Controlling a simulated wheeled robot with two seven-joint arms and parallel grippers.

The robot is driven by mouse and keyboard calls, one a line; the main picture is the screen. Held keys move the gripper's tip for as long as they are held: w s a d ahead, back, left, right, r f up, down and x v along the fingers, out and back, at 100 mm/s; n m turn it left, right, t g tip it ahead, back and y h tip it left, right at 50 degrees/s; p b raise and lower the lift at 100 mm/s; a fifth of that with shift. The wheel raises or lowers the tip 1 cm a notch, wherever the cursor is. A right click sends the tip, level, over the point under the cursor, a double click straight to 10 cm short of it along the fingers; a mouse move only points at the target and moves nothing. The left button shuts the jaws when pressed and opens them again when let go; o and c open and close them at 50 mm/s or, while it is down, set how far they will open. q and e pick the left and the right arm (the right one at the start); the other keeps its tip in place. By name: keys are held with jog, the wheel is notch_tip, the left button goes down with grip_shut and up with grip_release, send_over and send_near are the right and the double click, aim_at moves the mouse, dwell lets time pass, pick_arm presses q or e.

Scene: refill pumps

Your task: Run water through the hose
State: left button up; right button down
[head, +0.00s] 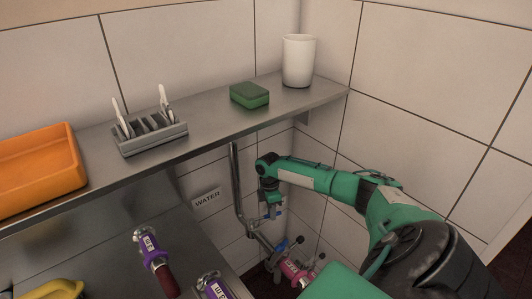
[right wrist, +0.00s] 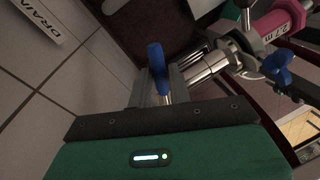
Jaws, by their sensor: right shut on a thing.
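A steel water pipe (head: 238,190) runs down the wall beside the WATER sign (head: 207,199). My right gripper (head: 270,207) is low at this pipe, below the shelf. In the right wrist view its fingers (right wrist: 160,88) are shut on a blue valve lever (right wrist: 155,62). A second blue lever (right wrist: 283,68) sits on the metal coupling (right wrist: 243,58) to the right. A pink hose end (right wrist: 275,20) marked 2.7 m is at that coupling; it also shows in the head view (head: 293,272). Whether water flows cannot be seen. My left gripper is out of view.
A steel shelf (head: 205,140) above holds an orange tray (head: 38,168), a grey rack (head: 150,138), a green sponge (head: 249,95) and a white cup (head: 298,62). Two purple hose fittings (head: 150,245) (head: 214,288) are at lower left. A DRAIN sign (right wrist: 38,18) is on the wall.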

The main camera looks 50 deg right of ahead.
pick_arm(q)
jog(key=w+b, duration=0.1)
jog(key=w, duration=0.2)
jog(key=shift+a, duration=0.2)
pick_arm(e)
jog(key=w+n, duration=0.2)
jog(key=n, duration=0.2)
jog(key=shift+w+d+h, duration=0.3)
jog(key=shift+w+d, duration=0.05)
jog(key=shift+w, duration=0.05)
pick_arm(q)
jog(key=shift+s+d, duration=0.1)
pick_arm(e)
jog(key=c, duration=1.4)
grip_release()
jog(key=shift+o, duration=0.5)
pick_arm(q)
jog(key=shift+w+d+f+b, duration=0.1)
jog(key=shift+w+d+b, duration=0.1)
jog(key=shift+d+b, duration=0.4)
pick_arm(e)
notch_tip(320, 180, up, 14)
jog(key=w, duration=0.2)
jog(key=shift+w+d+f, duration=0.15)
jog(key=shift+w+f, duration=0.05)
jog(key=shift+w, duration=0.15)
